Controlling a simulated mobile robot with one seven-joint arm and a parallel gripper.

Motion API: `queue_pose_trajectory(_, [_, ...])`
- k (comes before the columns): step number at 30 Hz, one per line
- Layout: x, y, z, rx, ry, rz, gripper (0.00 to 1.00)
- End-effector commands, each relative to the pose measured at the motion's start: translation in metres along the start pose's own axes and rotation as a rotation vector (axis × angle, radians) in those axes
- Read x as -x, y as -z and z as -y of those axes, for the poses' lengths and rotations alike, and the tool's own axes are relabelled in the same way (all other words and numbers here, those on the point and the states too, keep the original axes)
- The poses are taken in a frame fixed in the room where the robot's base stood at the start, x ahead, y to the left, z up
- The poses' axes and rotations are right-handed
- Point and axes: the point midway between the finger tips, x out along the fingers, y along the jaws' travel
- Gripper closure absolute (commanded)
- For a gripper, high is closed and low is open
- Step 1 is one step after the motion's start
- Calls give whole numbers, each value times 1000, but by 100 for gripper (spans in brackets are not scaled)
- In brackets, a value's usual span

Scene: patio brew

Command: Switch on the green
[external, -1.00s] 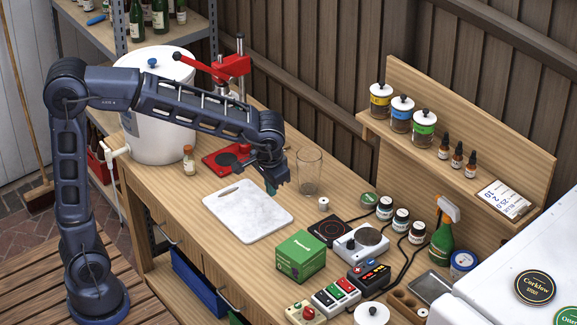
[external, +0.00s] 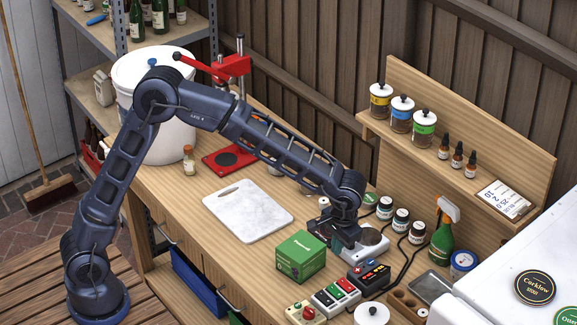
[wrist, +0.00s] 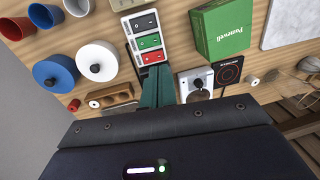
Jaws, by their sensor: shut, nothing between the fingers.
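The switch strip (external: 337,294) lies near the front of the bench, right of the green box. In the wrist view, the strip (wrist: 136,22) has black, green and red rockers in a row. The green rocker (wrist: 149,41) is in the middle, between the black one (wrist: 144,22) and the red one (wrist: 152,57). My gripper (external: 341,252) points down above the bench, behind the strip. In the wrist view, my gripper's teal fingers (wrist: 154,70) are together and empty, with their tips near the red rocker's end. The rocker's on or off position is unclear.
The green box (external: 301,257) stands left of my gripper. A scale (external: 369,243) is close behind it, and a black box with red displays (external: 369,276) is to its right. The white cutting board (external: 235,211) lies further left. White-lidded jars (wrist: 99,62) show in the wrist view.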

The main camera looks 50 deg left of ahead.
Motion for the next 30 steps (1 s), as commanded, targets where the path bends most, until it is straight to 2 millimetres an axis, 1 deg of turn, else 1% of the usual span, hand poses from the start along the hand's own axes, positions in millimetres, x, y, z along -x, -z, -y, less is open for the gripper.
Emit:
queue_pose_trajectory(4, [-3, 1, -6, 1, -1, 4, 100])
queue_pose_trajectory(13, [-3, 1, -6, 1, -1, 4, 100])
queue_pose_trajectory(17, [-8, 1, -6, 1, -1, 5, 100])
queue_pose_trajectory(20, [-19, 1, -6, 0, -1, 6, 100])
queue_pose_trajectory(30, [-77, 0, -5, 2, 0, 7, 100])
